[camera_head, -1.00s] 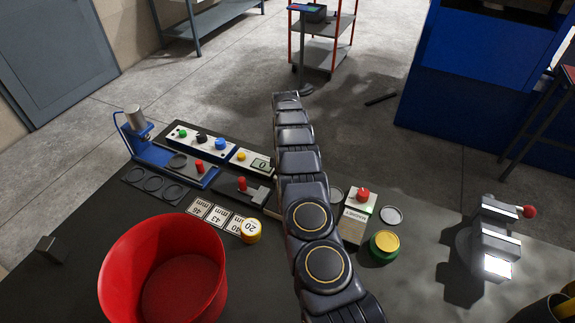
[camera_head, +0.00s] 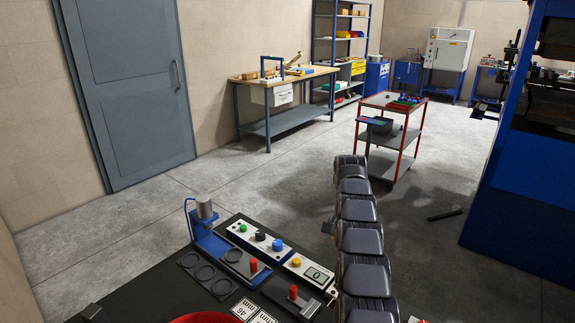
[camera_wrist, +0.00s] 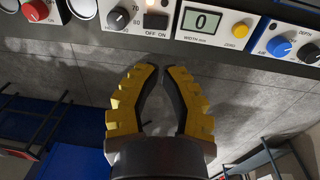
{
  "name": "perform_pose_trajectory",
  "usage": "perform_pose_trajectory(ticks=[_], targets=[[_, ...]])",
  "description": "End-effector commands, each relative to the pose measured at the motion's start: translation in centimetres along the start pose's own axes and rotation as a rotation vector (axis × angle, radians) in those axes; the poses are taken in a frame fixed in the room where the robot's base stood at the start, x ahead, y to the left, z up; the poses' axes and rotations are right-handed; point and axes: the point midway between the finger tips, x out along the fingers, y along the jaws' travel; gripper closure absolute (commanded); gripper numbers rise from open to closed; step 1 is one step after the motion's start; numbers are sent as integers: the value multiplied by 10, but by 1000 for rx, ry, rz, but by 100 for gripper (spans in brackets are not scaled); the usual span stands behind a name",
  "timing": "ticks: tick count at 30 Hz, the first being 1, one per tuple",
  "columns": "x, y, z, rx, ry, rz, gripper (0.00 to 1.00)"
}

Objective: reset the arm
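My gripper (camera_wrist: 161,70) has two curved black fingers with yellow ribbed pads. A gap shows between the fingers, narrower at the tips, with nothing held in it. In the wrist view it lies just below a control panel (camera_wrist: 264,44) with knobs and a display reading 0, apart from it in the picture. In the head view my dark, segmented arm rises at the lower middle, right of the 0 display (camera_head: 317,275). The gripper is not clear there.
The dark bench carries a blue stand with a metal cylinder (camera_head: 205,208), a button panel (camera_head: 258,244) and a red bin (camera_head: 205,318), mostly cut off. A red-framed cart (camera_head: 418,134) stands beyond; a blue machine (camera_head: 530,180) is at right.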

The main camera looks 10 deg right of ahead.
Motion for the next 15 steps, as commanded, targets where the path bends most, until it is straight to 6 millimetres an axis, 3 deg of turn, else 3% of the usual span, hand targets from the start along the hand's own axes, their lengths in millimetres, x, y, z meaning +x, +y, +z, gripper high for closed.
perform_pose_trajectory(ticks=[8,15], targets=[[-66,4,52,-157,-42,-43,100],[-116,28,122,-325,-75,-58,100]])
